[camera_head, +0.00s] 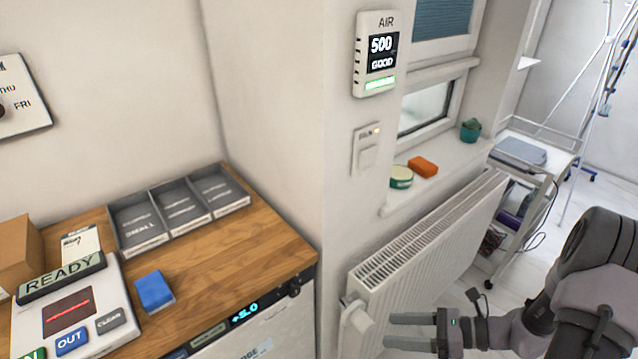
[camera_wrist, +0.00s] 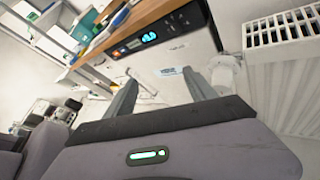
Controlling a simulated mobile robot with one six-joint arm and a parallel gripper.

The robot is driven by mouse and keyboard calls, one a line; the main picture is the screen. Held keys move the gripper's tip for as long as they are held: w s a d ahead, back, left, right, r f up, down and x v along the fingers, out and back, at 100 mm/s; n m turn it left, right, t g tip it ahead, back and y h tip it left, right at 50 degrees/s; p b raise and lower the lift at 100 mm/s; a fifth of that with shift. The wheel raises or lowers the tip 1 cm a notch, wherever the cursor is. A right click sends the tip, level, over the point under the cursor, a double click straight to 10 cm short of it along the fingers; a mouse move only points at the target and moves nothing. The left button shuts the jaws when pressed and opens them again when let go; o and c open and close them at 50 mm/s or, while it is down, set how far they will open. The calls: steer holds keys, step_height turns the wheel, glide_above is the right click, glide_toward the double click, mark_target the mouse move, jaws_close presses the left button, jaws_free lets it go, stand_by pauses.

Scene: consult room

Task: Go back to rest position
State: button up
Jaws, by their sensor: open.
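My gripper (camera_head: 392,331) is at the lower right of the head view, in front of the white radiator (camera_head: 428,240). Its two fingers are apart with nothing between them. In the wrist view my gripper (camera_wrist: 161,88) also shows open and empty, with the white front of a small fridge-like unit (camera_wrist: 160,62) beyond the fingers. My arm reaches in from the right edge of the head view.
A wooden counter (camera_head: 225,245) at left holds a grey three-part tray (camera_head: 127,250), a blue block (camera_head: 154,291) and a device reading READY (camera_head: 62,277). A white trolley (camera_head: 550,165) stands behind.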

steer(key=s+a+r+n+h, duration=0.3)
steer(key=s+r+n+h, duration=0.1)
steer(key=r+n, duration=0.3)
steer(key=s+a+r+n+t+h, duration=0.1)
steer(key=s+a+r+n+h, duration=0.2)
steer(key=r+n, duration=0.4)
steer(key=s+a+r+n+h, duration=0.3)
steer(key=s+r+n, duration=0.3)
steer(key=r+n, duration=0.2)
step_height(320, 180, up, 2)
steer(key=shift+a+r+h, duration=0.1)
steer(key=shift+a+h, duration=0.1)
steer(key=shift+h, duration=0.6)
steer(key=shift+c, duration=0.5)
